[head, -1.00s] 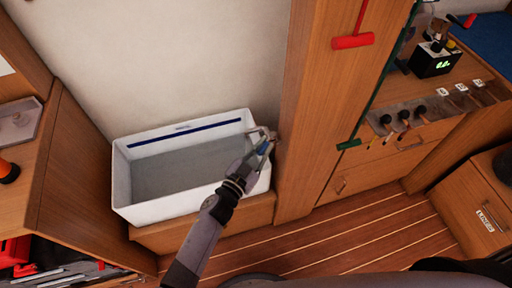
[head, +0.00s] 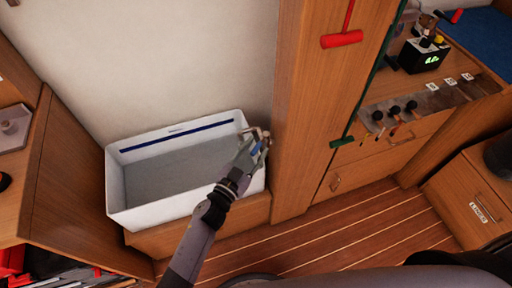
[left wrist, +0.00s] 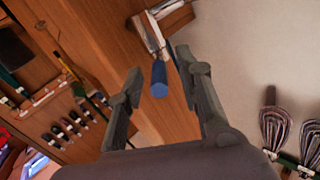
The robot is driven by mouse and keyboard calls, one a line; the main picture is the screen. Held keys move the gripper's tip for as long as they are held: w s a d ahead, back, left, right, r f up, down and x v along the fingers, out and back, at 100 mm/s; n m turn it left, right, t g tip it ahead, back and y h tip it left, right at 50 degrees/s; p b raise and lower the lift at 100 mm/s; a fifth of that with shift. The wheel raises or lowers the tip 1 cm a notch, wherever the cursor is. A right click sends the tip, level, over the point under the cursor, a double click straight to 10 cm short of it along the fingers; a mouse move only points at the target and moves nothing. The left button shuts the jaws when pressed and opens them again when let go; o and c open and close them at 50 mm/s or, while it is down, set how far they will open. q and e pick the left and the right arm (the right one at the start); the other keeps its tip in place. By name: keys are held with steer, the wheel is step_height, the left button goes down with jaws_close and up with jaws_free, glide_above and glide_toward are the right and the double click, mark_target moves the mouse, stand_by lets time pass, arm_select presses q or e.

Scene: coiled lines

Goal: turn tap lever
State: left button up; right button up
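The tap (left wrist: 149,32) is a pale metal fitting on the wooden panel, with a blue lever (left wrist: 159,80) pointing towards my left wrist camera. In the head view the tap (head: 266,133) sits at the right end of the white basin (head: 150,208). My left gripper (left wrist: 160,62) is open. Its two fingers stand on either side of the blue lever, with visible gaps in the wrist view. In the head view the left gripper (head: 257,148) partly hides the tap and lever. My right gripper is not in view.
A wooden post (head: 300,110) rises just right of the tap. A red T-handle (head: 341,40) and a green handle (head: 342,142) hang beyond it. Coiled lines (left wrist: 275,125) hang at the right of the wrist view. The plank floor (head: 350,228) in front is clear.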

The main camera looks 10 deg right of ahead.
arm_select(q)
steer(key=v, duration=1.1)
